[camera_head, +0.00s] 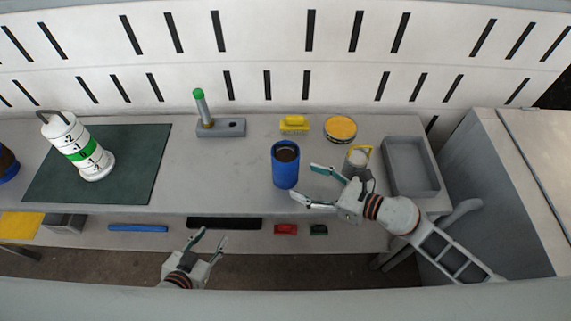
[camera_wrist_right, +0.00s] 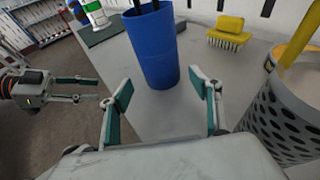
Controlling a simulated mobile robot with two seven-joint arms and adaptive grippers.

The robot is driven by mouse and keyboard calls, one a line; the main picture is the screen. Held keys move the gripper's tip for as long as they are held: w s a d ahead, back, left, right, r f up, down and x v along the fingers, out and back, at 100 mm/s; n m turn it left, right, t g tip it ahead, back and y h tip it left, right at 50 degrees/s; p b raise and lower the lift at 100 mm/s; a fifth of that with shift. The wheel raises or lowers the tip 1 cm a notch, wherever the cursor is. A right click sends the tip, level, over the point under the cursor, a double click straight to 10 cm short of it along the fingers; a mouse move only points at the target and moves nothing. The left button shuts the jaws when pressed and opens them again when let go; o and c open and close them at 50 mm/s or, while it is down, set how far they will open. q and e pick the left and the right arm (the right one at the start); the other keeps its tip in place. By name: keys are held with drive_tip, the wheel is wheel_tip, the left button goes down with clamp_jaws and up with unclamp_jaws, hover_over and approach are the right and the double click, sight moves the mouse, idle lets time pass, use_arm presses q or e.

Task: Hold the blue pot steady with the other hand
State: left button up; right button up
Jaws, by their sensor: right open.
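The blue pot (camera_head: 285,172) stands upright on the grey table, near its front edge, with a dark opening on top. My right gripper (camera_head: 307,184) is open just to the right of the pot, its fingers pointing towards it. In the right wrist view the blue pot (camera_wrist_right: 154,50) stands beyond and between the open green-padded fingers (camera_wrist_right: 160,98), with a gap before it. My left gripper (camera_head: 209,237) is open and empty, in front of the table's front edge and left of the pot. It also shows at the left of the right wrist view (camera_wrist_right: 88,91).
A perforated metal cup (camera_head: 356,160) stands right beside my right gripper. A yellow brush (camera_head: 294,124), a round yellow-topped tin (camera_head: 340,129) and a grey tray (camera_head: 409,166) lie around. A white cylinder (camera_head: 78,146) stands on a dark green mat (camera_head: 133,165).

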sight(296, 177)
drive_tip(key=x, duration=0.5)
drive_tip(key=shift+w+a+f, duration=0.1)
drive_tip(key=shift+w+a, duration=0.05)
drive_tip(key=shift+w, duration=0.05)
use_arm(q)
drive_tip(key=shift+w+d+r, duration=0.2)
drive_tip(key=shift+w+r, duration=0.05)
drive_tip(key=shift+w, duration=0.25)
use_arm(e)
drive_tip(key=shift+w+a+f, duration=0.25)
drive_tip(key=shift+w+a, duration=0.1)
drive_tip(key=shift+a, duration=0.25)
